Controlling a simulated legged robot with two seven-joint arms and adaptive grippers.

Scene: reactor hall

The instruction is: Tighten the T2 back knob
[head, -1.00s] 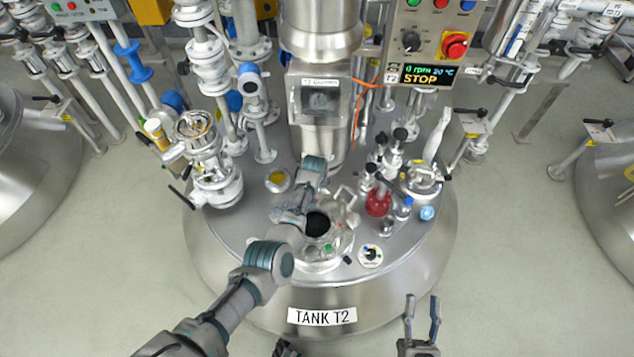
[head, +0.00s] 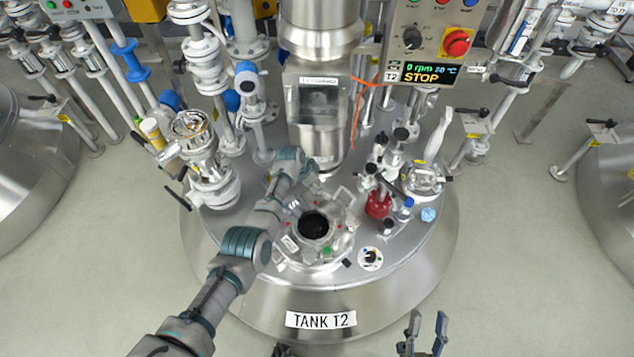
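The steel tank T2 (head: 385,290) fills the middle of the head view, with its "TANK T2" label on the front. Its round open hatch (head: 313,226) has a dark opening, with small clamps and knobs around the rim. The knob at the back of the hatch cannot be made out clearly; my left arm and hand are close to that spot. My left gripper (head: 314,181) is at the back edge of the hatch, small and partly hidden by its own wrist, so its fingers are unclear. My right gripper (head: 428,324) is open and empty in front of the tank, at the bottom edge.
A control panel (head: 434,30) reading STOP hangs at the upper right. A steel column (head: 318,110) rises behind the hatch. Valves (head: 205,160) stand on the left of the lid.

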